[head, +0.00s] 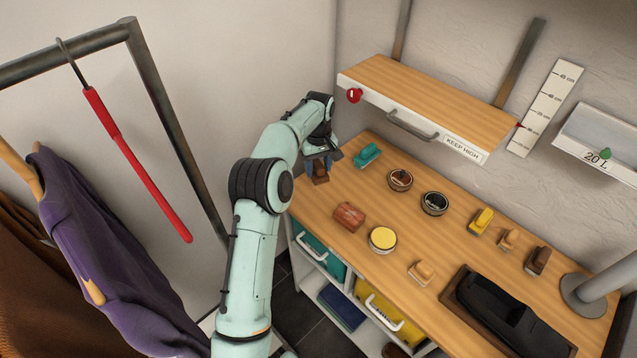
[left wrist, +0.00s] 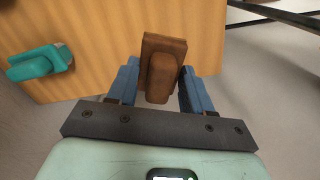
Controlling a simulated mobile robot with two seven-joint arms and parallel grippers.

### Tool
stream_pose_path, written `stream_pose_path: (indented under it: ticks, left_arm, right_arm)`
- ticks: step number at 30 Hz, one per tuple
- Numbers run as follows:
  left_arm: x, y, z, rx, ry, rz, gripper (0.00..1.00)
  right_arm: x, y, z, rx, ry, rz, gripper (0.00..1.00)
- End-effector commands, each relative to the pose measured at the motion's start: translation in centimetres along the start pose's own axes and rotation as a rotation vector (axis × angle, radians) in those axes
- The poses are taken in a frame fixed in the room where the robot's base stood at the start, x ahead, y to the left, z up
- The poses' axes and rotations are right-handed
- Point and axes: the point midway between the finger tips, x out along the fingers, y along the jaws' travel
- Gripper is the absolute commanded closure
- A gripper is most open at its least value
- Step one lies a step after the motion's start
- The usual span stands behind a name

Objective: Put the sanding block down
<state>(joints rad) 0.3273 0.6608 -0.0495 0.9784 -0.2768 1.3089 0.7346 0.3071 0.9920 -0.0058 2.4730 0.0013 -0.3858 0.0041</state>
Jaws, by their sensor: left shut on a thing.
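My left gripper (head: 320,168) is at the back left corner of the wooden bench (head: 330,192). It is shut on a brown block with a raised grip (head: 320,177), which I take to be the sanding block. In the left wrist view the sanding block (left wrist: 161,72) sits between the two blue fingers of the left gripper (left wrist: 158,88), over the bench's edge. I cannot tell whether it touches the bench top. My right gripper is not in view.
A teal brush (head: 367,155) lies close to the right of the gripper. A reddish block (head: 349,216), round tins (head: 400,180) and several brushes (head: 481,221) stand on the bench. A shelf (head: 430,93) marked KEEP HIGH hangs above. Bare wood lies between the gripper and the reddish block.

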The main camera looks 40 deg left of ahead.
Motion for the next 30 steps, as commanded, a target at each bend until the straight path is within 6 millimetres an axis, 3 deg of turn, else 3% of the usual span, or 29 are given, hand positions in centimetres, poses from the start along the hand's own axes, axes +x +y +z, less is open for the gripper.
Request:
stream_pose_path:
  ticks: [1, 8, 17, 29, 30]
  left_arm:
    - [0.9, -0.1, 0.1, 0.000, -0.002, -0.002, 0.78]
    - [2.2, 0.0, 0.1, 0.001, -0.001, 0.001, 0.78]
    - [7.0, 0.0, 0.1, 0.001, -0.001, 0.000, 0.78]
    - [7.4, 0.1, 0.0, 0.001, 0.000, 0.002, 0.78]
    - [7.5, 0.1, 0.0, 0.001, 0.001, 0.002, 0.43]
  right_arm:
    - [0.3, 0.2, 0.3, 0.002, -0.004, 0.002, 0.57]
    - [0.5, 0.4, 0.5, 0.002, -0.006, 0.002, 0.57]
    - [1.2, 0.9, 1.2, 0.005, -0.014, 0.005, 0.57]
    - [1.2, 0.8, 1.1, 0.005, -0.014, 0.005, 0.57]
    - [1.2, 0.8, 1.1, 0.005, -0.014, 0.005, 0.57]
